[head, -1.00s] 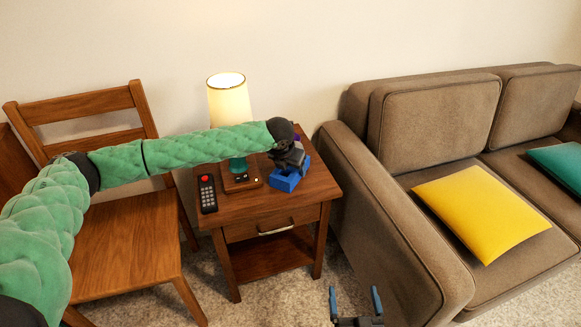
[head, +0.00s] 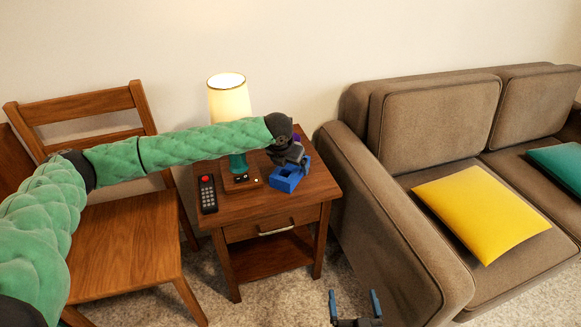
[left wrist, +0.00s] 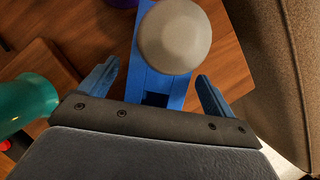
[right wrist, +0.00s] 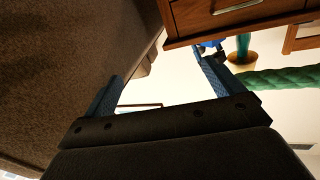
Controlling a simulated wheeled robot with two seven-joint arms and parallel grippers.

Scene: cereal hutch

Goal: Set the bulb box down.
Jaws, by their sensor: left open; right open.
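The blue bulb box (head: 285,183) sits on the wooden side table (head: 275,203), near its right side. In the left wrist view the box (left wrist: 155,84) lies between my spread fingers, with visible gaps on both sides. A pale rounded bulb (left wrist: 174,36) covers part of the box in that view. My left gripper (head: 292,158) is open just above and behind the box, and its wrist hides part of the table. My right gripper (head: 354,297) is open and empty, low in front of the sofa. It also shows in the right wrist view (right wrist: 162,66).
A lit lamp (head: 229,100) stands left of the box, its teal base close by. A black remote (head: 207,193) lies at the table's left. A purple thing (head: 297,137) shows behind my left gripper. A chair (head: 125,240) and a sofa (head: 385,215) flank the table.

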